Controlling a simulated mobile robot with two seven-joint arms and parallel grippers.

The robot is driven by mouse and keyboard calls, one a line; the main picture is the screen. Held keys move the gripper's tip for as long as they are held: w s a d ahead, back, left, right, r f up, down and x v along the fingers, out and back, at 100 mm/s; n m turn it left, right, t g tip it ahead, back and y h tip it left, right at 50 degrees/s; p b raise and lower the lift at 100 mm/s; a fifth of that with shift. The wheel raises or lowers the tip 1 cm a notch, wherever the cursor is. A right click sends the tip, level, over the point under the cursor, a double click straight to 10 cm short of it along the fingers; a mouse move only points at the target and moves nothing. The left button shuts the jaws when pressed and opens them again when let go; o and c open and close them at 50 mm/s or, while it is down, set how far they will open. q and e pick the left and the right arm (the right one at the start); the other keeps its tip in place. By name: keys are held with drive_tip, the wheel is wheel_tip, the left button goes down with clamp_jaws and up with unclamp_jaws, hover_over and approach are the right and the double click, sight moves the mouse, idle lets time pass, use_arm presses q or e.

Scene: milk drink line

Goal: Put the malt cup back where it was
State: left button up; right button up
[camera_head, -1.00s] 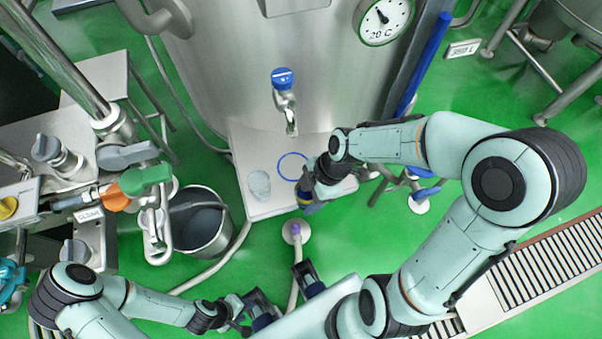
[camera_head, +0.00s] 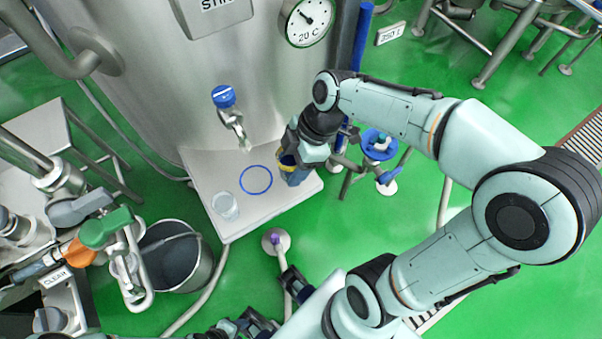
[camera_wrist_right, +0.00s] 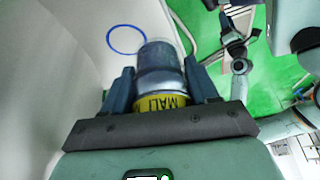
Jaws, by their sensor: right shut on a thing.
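My right gripper (camera_head: 292,170) is shut on the malt cup (camera_head: 287,160), which has a yellow band. I cannot tell whether the cup touches the shelf. My left gripper (camera_head: 276,304) is at the bottom edge, partly cut off, its fingers apart.
A clear glass (camera_head: 226,206) stands on the shelf's left part. A tap with a blue top (camera_head: 223,96) hangs from the steel tank (camera_head: 160,90) above the shelf. A blue valve (camera_head: 379,143) stands right of the shelf. A steel bucket (camera_head: 204,262) is at lower left.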

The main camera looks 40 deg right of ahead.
drive_tip(key=w+d+r+m+p, duration=0.2)
drive_tip(key=d+r, duration=0.3)
drive_tip(key=r, duration=0.2)
drive_tip(key=shift+t, duration=0.3)
drive_tip(key=f+b, duration=0.1)
drive_tip(key=f, duration=0.9)
drive_tip(key=f+b, duration=0.2)
drive_tip(key=f, duration=0.7)
drive_tip(key=shift+s+d+f, duration=0.1)
drive_tip(key=shift+d+f, duration=0.1)
drive_tip(key=shift+f, duration=0.15)
drive_tip(key=shift+f+h+b, duration=0.15)
drive_tip(key=shift+h+b, duration=0.15)
drive_tip(key=shift+b, duration=0.15)
drive_tip(key=o, duration=1.3)
